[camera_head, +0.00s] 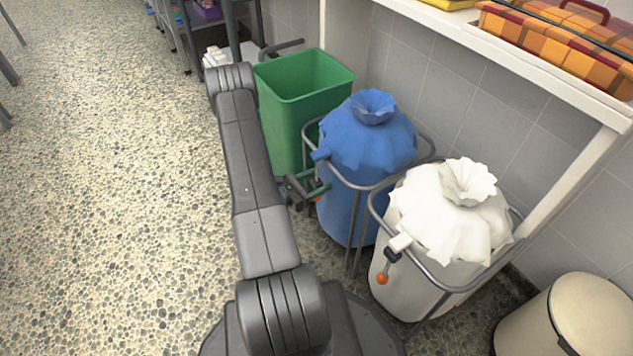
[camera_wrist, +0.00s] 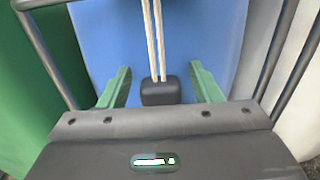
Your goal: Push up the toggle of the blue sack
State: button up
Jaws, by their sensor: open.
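The blue sack (camera_head: 350,212) stands in a metal ring frame, its gathered neck on top. In the wrist view its blue side (camera_wrist: 205,40) fills the background. Two pale cords (camera_wrist: 153,40) hang down in front of it into a dark block-like toggle (camera_wrist: 160,93). My gripper (camera_wrist: 161,84) is open, with one green finger on each side of the toggle and a visible gap on both sides. In the head view my gripper (camera_head: 306,188) is at the blue sack's left side and hides the toggle. An orange bit (camera_head: 317,198) shows beside it.
A green bin (camera_head: 300,85) stands close on the left. A white sack (camera_head: 430,225) in its own frame, with a dark toggle (camera_head: 393,255) and orange ball, stands on the right. A shelf (camera_head: 520,65) overhangs behind. The speckled floor at left is clear.

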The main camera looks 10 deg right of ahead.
aim_at(316, 181)
grip_shut()
jog(key=shift+r+p, duration=2.2)
jog(key=shift+r, duration=2)
grip_release()
jog(key=shift+a, duration=0.1)
jog(key=p+v, duration=0.2)
jog(key=v, duration=1.1)
jog(key=shift+a, duration=0.25)
jog(key=shift+s, duration=0.1)
